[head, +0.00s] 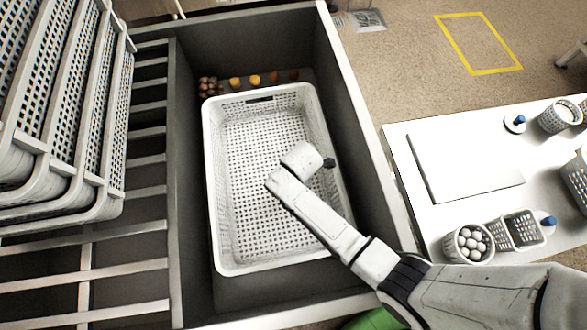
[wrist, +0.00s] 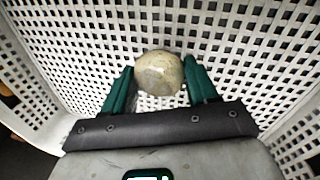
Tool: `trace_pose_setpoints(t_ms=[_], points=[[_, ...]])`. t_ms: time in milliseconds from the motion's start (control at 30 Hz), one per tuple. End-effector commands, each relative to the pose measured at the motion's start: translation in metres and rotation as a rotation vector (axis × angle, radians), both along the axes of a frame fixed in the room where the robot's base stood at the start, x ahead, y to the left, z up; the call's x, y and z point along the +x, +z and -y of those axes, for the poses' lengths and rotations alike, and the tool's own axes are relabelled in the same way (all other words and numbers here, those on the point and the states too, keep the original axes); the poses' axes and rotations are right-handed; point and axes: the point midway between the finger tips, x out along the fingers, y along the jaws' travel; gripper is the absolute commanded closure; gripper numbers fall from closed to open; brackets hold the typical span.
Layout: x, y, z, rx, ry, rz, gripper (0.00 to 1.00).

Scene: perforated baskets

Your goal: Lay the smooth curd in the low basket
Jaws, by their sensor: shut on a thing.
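My gripper (wrist: 160,82) has its two green fingers on either side of a round, smooth, mottled beige curd (wrist: 158,70) and is shut on it. In the wrist view the curd is held over the white perforated floor of a basket (wrist: 60,45). In the head view this large white basket (head: 222,243) sits in a dark trough, and my arm reaches over its right side into it. The fingers and curd are hidden by my wrist there. I cannot tell whether the curd touches the basket floor.
Small brown and orange things (head: 235,83) lie behind the basket in the trough (head: 192,200). Stacked baskets (head: 75,100) stand at left. A white table (head: 400,150) at right holds a board (head: 465,160), a round basket of white balls (head: 468,243) and a small grey basket (head: 522,230).

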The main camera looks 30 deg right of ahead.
Motion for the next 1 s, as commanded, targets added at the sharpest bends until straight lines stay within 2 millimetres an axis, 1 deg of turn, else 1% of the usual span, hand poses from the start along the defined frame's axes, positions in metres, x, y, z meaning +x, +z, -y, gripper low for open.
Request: trace_pose_setpoints(t_ms=[33, 133, 533, 567, 800, 1000], points=[[0.0, -0.009, 0.002, -0.003, -0.001, -0.001, 0.73], [0.0, -0.019, 0.001, -0.001, 0.0, -0.001, 0.73], [0.0, -0.024, 0.0, 0.0, 0.0, 0.0, 0.73], [0.0, -0.023, 0.0, 0.0, -0.001, 0.0, 0.4], [0.0, -0.023, 0.0, 0.0, -0.001, 0.0, 0.17], [0.0, -0.023, 0.0, 0.0, -0.001, 0.0, 0.16]])
